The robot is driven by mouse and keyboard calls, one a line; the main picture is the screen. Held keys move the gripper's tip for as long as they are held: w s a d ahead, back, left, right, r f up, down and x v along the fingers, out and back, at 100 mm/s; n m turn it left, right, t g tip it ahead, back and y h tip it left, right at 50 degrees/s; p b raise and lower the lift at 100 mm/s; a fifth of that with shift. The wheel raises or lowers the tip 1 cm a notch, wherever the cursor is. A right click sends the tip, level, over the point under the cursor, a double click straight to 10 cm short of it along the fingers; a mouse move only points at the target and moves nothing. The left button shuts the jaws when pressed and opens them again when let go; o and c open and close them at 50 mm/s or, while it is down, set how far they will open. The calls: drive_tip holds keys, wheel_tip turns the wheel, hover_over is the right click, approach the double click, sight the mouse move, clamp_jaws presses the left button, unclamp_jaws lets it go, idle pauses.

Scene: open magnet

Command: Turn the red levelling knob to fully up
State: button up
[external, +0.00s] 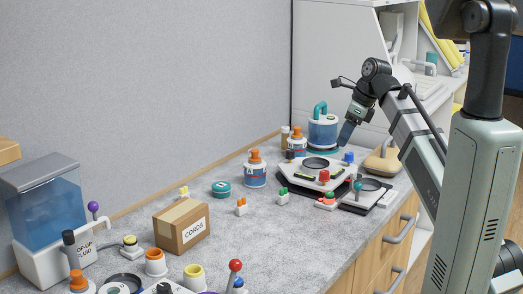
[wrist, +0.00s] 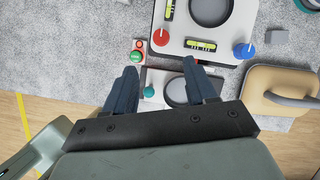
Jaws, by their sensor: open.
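The red levelling knob (external: 324,176) stands at the front corner of a white levelling platform (external: 290,177) on the bench. In the wrist view the red knob (wrist: 160,37) is at the platform's lower left corner, beyond my fingertips and between their lines. My gripper (wrist: 159,70) is open and empty, its two dark fingers apart. In the external view my gripper (external: 346,134) hangs above the platform's back right side, apart from the knob. A blue knob (wrist: 243,50) is on the platform's lower right corner. Two yellow-green levels (wrist: 200,45) lie on the platform.
A smaller plate with a teal knob (wrist: 148,91) lies in front of the platform, between my fingers in view. A red and green button box (wrist: 136,54) is left of it. A tan, handled object (wrist: 275,88) is to the right. A blue-white jar (external: 323,132) stands behind.

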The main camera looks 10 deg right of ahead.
sight(325, 172)
drive_tip(key=x, duration=1.3)
drive_tip(key=shift+d+f, duration=0.1)
drive_tip(key=shift+f, duration=0.05)
clamp_jaws()
idle(0.4)
